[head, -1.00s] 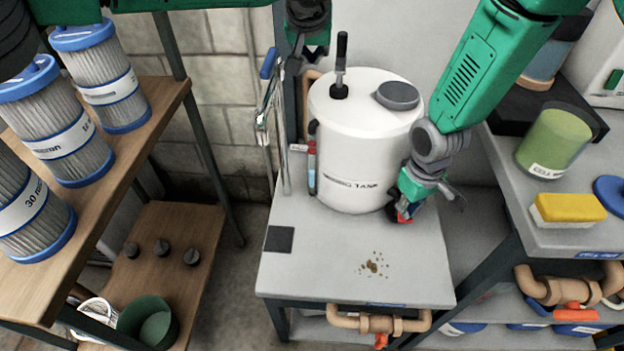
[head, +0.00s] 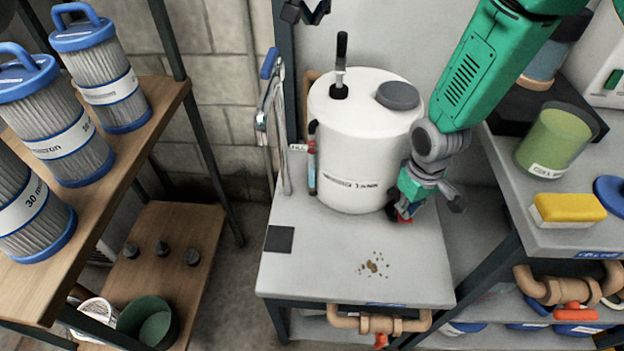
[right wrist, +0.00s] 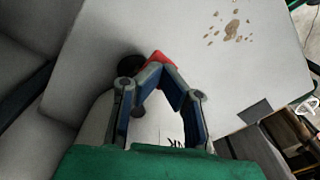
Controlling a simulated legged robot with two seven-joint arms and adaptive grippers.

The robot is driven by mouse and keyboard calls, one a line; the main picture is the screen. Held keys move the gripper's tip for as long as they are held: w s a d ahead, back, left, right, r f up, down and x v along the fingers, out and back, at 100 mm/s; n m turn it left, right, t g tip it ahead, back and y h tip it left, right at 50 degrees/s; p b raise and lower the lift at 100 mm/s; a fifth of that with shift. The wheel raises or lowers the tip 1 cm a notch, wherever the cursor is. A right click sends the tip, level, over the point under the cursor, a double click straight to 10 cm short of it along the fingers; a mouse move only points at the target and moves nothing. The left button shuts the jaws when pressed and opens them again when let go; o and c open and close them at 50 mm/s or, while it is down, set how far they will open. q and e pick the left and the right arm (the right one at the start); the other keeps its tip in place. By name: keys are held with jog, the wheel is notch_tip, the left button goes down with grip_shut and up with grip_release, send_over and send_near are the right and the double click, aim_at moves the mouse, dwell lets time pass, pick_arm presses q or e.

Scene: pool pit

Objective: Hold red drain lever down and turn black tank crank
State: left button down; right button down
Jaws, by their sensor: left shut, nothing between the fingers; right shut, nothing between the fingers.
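The white tank (head: 362,130) stands upright on the grey bench. The black crank (head: 340,70) is on top of it, its handle upright. The red drain lever (head: 404,219) is low at the tank's right side, mostly hidden by my right gripper (head: 405,212). In the right wrist view the red lever (right wrist: 158,58) shows right at the fingertips of my right gripper (right wrist: 160,70). Those fingers are shut with nothing between them, and they seem to touch the lever. My left gripper (head: 305,14) is shut and empty, partly cut off at the top edge, above and left of the crank.
A grey cap (head: 398,95) sits on the tank beside the crank. A tool with a blue handle (head: 269,63) stands left of the tank. Brown crumbs (head: 373,266) lie on the bench front. Filter cartridges (head: 100,75) fill the left shelf. A yellow sponge (head: 568,207) lies at right.

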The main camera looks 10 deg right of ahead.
jog(key=shift+r, duration=3.5)
